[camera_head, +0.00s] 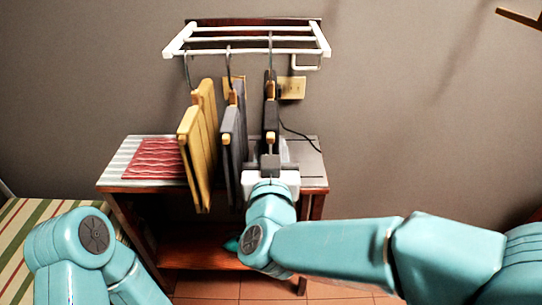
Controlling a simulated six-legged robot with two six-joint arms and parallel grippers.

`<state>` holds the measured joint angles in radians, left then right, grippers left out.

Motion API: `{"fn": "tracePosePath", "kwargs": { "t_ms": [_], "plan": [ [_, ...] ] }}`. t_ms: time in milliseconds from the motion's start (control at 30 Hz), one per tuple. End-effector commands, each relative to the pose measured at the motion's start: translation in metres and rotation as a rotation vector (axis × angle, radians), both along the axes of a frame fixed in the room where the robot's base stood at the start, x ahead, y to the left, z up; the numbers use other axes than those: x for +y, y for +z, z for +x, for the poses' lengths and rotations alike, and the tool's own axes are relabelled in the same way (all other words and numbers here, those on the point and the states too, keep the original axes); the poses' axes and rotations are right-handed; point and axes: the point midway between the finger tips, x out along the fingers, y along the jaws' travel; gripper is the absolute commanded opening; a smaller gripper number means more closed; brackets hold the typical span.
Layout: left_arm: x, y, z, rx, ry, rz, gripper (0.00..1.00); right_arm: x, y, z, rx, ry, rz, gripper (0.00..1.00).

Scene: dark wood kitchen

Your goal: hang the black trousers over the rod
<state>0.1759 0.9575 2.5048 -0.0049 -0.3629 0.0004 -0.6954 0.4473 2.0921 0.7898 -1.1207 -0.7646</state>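The black trousers (271,118) are seen edge-on, folded on a wooden hanger whose metal hook reaches up to the white wall rack (247,51). I cannot tell whether the hook rests on the rod or is just in front of it. My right gripper (270,163) is directly below the trousers, its dark fingers close together at their lower end. It appears shut on them, though the contact is partly hidden. My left arm shows at the lower left; its gripper is not in view.
Yellow trousers (196,145) and grey trousers (233,140) hang from the rack to the left of the black ones. Below stands a wooden side table (112,178) with a red patterned cloth (155,158). A wall outlet (292,87) is at the right.

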Motion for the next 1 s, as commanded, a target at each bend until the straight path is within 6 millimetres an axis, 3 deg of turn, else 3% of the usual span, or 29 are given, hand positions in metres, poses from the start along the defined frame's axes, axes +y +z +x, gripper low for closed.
{"fn": "tracePosePath", "kwargs": {
  "t_ms": [567,700,1000],
  "plan": [
    [0.000,0.009,0.000,0.000,0.000,0.000,0.66,-0.001,0.003,0.054,-0.005,-0.003,0.001,0.00],
    [0.000,-0.006,0.000,0.000,0.000,0.000,0.66,-0.001,-0.015,0.053,-0.005,-0.001,0.001,0.00],
    [0.000,-0.022,0.000,0.000,0.000,0.000,0.66,-0.001,-0.034,0.053,-0.004,-0.002,0.001,0.00]
  ]
}}
